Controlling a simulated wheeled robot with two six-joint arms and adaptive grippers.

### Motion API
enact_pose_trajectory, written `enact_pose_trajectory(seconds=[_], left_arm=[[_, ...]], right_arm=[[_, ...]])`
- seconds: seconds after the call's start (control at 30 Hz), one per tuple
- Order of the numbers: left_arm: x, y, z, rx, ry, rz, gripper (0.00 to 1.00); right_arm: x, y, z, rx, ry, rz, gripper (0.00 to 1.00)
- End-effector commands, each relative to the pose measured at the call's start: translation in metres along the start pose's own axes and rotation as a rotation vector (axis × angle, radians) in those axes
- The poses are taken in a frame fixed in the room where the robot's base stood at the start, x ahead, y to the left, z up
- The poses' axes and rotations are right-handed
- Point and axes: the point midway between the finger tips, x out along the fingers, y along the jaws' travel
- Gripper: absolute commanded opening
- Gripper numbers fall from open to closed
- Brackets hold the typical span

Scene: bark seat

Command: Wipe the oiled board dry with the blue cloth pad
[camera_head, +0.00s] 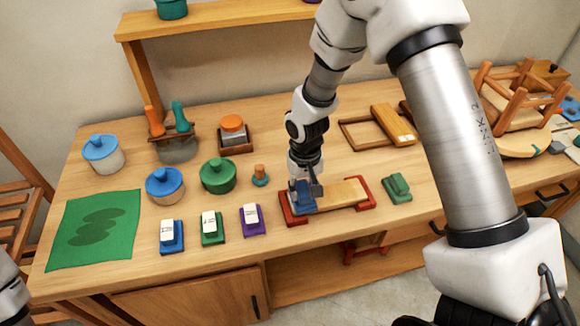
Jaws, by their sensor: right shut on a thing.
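The board (343,194) is a flat, pale wooden piece lying between two red end holders on the workbench. The blue cloth pad (301,197) is at the board's left end. My right gripper (305,190) comes down from above and is shut on the pad. The pad appears to rest on the board, but the contact line is hidden by the gripper. My left gripper is not in view; a piece of my left arm shows at the lower left edge.
A green block (397,188) sits right of the board. Purple (252,219), green (212,227) and blue (171,236) labelled items stand to the left, near the front. A green mat (60,250) lies far left.

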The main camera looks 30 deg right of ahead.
Motion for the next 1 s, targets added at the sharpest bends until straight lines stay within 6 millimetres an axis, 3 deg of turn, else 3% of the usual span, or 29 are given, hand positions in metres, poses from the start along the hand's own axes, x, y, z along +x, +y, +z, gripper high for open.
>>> enact_pose_trajectory(seconds=[0.1,0.23,0.8,1.0], left_arm=[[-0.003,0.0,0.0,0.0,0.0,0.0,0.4],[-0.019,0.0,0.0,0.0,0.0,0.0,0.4],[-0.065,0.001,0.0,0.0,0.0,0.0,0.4],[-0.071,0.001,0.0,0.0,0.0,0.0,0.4]], right_arm=[[-0.001,-0.001,-0.001,0.001,0.0,0.0,0.0],[-0.026,-0.002,-0.002,0.0,0.003,-0.001,0.0],[-0.075,-0.004,-0.003,-0.002,0.001,-0.001,0.0],[-0.082,-0.005,-0.004,-0.003,0.0,-0.001,0.0]])
